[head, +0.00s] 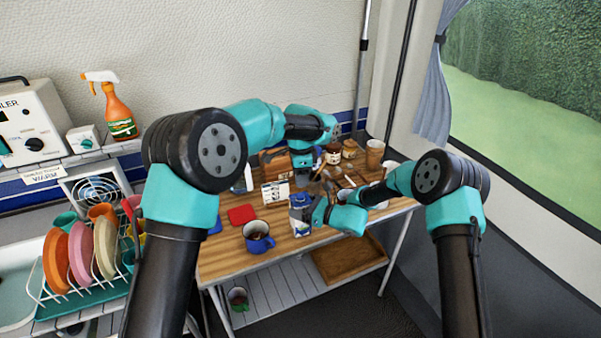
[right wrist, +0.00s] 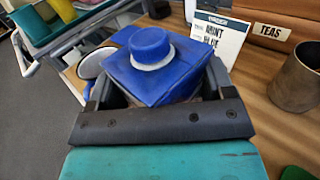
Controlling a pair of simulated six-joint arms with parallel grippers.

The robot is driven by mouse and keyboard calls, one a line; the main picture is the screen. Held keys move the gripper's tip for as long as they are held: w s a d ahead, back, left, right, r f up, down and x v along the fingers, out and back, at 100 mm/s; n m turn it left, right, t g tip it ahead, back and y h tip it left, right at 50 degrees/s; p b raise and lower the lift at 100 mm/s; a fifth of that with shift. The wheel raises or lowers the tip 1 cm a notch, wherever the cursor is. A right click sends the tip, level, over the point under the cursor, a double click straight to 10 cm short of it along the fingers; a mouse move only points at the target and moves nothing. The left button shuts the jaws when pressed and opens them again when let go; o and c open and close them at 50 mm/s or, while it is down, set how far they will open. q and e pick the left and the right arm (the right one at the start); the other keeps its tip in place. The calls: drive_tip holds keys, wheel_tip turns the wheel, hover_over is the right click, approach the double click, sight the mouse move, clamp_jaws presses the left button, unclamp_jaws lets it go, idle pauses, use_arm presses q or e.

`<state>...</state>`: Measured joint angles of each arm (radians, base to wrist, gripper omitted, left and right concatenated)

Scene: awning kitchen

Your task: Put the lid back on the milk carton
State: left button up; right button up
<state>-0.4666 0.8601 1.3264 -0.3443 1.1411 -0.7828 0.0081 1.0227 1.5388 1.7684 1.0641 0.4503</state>
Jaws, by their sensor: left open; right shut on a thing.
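The milk carton (head: 301,217) stands on the wooden table, blue-topped with a pale side. In the right wrist view its blue top (right wrist: 150,78) shows, slightly turned between the fingers. A blue lid (right wrist: 151,46) with a white ring under it sits on that top; I cannot tell how firmly it is seated. My right gripper (head: 314,213) is shut on the carton from the right, and its fingers (right wrist: 157,88) flank the carton in the right wrist view. My left gripper (head: 302,176) is open, above and behind the carton, apart from it; its fingertips are hard to make out.
A blue mug (head: 258,238) stands left of the carton, near the front edge. A red mat (head: 242,214) lies behind the mug. A printed card (head: 276,194) stands behind the carton. Jars (head: 333,153) and a brown cup (head: 374,154) stand at the back right.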

sight(300, 195)
use_arm(q)
drive_tip(key=n, duration=0.6)
drive_tip(key=shift+r+n, duration=0.3)
drive_tip(key=shift+n, duration=0.1)
drive_tip(key=n, duration=0.5)
drive_tip(key=shift+r, duration=0.25)
drive_tip(key=shift+f, duration=0.15)
drive_tip(key=shift+f, duration=3.9)
drive_tip(key=shift+c, duration=0.3)
clamp_jaws()
drive_tip(key=shift+o, duration=1.1)
unclamp_jaws()
drive_tip(key=shift+r, duration=0.15)
